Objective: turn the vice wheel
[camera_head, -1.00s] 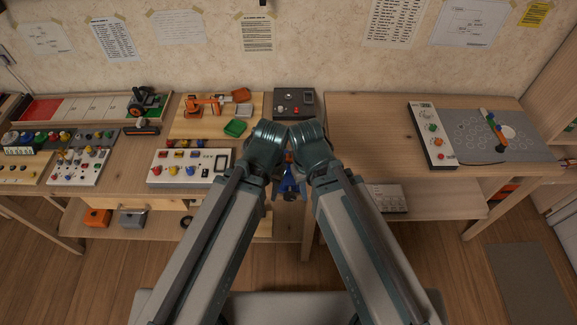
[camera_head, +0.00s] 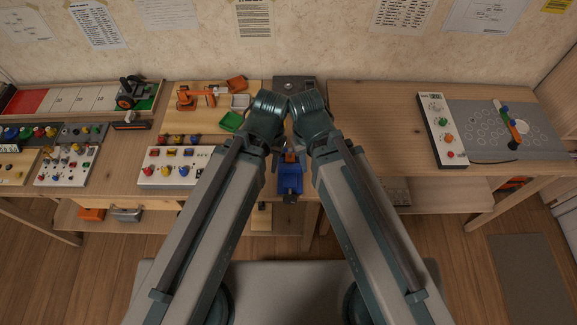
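A blue vice (camera_head: 290,180) is at the front edge of the workbench, between my two forearms. A small orange-brown part shows at its top, and a dark part that may be its wheel (camera_head: 291,198) shows at its lower front. My left and right arms reach forward on either side of the vice, and their wrists nearly meet just beyond it. The gripper fingers are mostly hidden by the wrists and too small to make out, so I cannot tell whether they are open or touch the vice.
A white button panel (camera_head: 178,173), a green tray (camera_head: 231,121) and a dark control box (camera_head: 294,84) are on the left and middle bench. Another switch panel (camera_head: 442,131) stands on the right bench (camera_head: 380,125), whose left part is clear. More panels are at far left.

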